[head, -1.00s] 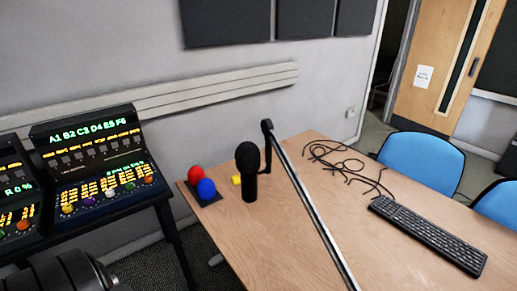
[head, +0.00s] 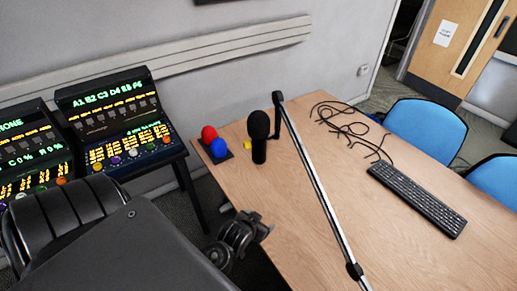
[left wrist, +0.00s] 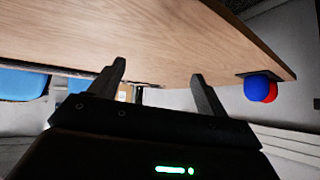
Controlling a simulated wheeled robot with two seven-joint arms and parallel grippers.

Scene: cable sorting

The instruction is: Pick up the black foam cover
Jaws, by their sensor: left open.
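The black foam cover (head: 259,125) sits on top of the upright black microphone (head: 259,153), near the table's left end. My left gripper (head: 258,228) is in the lower middle of the head view, at the table's left edge, in front of the microphone and well apart from it. In the left wrist view its two fingers (left wrist: 158,78) are spread with nothing between them. The foam cover does not show in the left wrist view. My right gripper is not in view.
A red ball (head: 209,134) and a blue ball (head: 218,148) sit on a dark pad beside a small yellow object (head: 248,145). A metal boom arm (head: 312,180) crosses the table (head: 420,260) right of the microphone. Cables (head: 345,125) and a keyboard (head: 416,200) lie farther right.

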